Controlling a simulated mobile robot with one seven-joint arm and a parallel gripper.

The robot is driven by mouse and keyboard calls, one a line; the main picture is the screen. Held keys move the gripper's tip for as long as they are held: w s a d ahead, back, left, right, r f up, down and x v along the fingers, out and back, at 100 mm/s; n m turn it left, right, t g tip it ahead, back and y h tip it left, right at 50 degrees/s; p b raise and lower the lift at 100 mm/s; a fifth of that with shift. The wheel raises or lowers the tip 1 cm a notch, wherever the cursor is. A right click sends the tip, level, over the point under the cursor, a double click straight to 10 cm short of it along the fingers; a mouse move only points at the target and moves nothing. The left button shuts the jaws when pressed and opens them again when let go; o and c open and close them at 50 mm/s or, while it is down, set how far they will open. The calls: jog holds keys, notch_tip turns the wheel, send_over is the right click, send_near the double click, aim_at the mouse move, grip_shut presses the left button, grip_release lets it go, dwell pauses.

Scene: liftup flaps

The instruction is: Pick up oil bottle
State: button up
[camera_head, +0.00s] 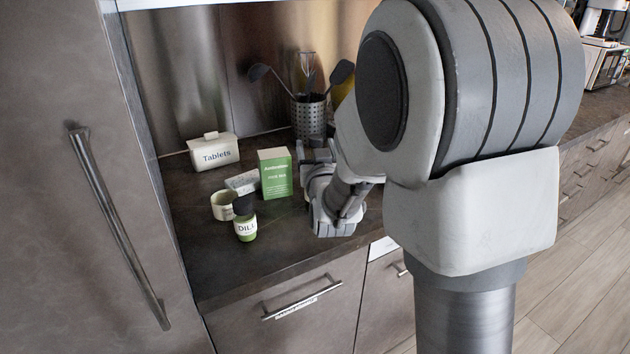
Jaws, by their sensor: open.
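A yellow, rounded thing (341,93), possibly the oil bottle, shows at the back of the counter beside the utensil holder. My arm hides most of it, so I cannot be sure what it is. My gripper (316,146) is low over the counter, to the right of the green box and in front of the utensil holder. It points toward the back wall. It is open, but its fingers are small and dark here, and I cannot see anything between them.
A metal holder with utensils (308,116) stands behind. A tall cabinet (70,230) bounds the left.

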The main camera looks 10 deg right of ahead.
grip_shut()
dwell(1.3)
